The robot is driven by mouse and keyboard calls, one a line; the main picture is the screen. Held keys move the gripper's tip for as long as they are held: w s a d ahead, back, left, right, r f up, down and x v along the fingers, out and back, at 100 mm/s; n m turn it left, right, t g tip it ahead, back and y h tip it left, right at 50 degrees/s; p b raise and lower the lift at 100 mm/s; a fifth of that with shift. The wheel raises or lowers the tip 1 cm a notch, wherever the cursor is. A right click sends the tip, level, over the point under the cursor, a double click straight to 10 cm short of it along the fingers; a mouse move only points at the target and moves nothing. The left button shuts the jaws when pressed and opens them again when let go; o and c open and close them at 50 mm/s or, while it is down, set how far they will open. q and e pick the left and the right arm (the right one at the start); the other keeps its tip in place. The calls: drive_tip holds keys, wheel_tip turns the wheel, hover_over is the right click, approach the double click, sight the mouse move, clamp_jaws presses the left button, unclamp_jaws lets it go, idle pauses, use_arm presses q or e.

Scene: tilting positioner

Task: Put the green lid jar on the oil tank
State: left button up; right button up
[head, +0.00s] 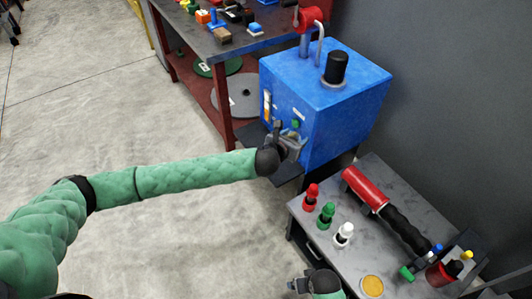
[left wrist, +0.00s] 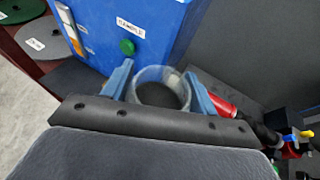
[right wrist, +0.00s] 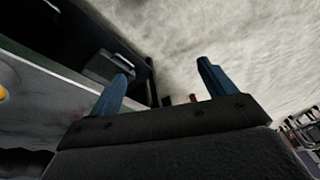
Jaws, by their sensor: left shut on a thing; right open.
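The oil tank (head: 315,95) is a blue box with a black cap on top and a red-handled pump. In the left wrist view, the tank (left wrist: 140,15) shows a green knob (left wrist: 127,47) under a SAMPLE label. My left gripper (head: 294,143) is shut on a clear round jar (left wrist: 185,90), just in front of the tank face below the knob. I see no green lid on this jar; contact with the tank cannot be told. My right gripper (right wrist: 163,80) is open and empty, low beside the small grey table in the head view (head: 300,285).
The grey table (head: 310,225) holds red, green and white-topped small bottles (head: 326,215), a red tool with a black handle (head: 370,192), a yellow-topped round tin (head: 372,286) and a tool holder. A red-framed workbench (head: 225,45) stands behind left.

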use_arm(q)
drive_tip(key=s+a+f+n+t+y+b, duration=0.1)
drive_tip(key=s+a+f+n+y+b, duration=0.1)
drive_tip(key=f, duration=0.5)
drive_tip(key=s+a+f+n+y+b, duration=0.1)
drive_tip(key=f+n+y+b, duration=0.15)
drive_tip(key=f, duration=0.45)
drive_tip(key=s+a+f+n+t+y+b, duration=0.1)
drive_tip(key=s+a+f+n+y, duration=0.15)
drive_tip(key=f, duration=0.45)
drive_tip(key=shift+m, duration=0.3)
drive_tip(key=shift+w+a+r+p+x, duration=0.15)
drive_tip(key=shift+r+p+x, duration=0.25)
drive_tip(key=shift+x, duration=2.65)
drive_tip(key=shift+w+r+p+x, duration=0.2)
drive_tip(key=shift+r+x, duration=0.3)
drive_tip(key=shift+x, duration=2.6)
drive_tip(key=shift+w+a+r+p+x, duration=0.1)
drive_tip(key=shift+r+p+x, duration=0.35)
drive_tip(key=shift+x, duration=2.6)
use_arm(e)
drive_tip(key=w+a+v, duration=0.1)
drive_tip(key=a+v, duration=0.1)
drive_tip(key=v, duration=1.3)
drive_tip(key=shift+r, duration=0.4)
use_arm(q)
drive_tip(key=shift+f, duration=0.1)
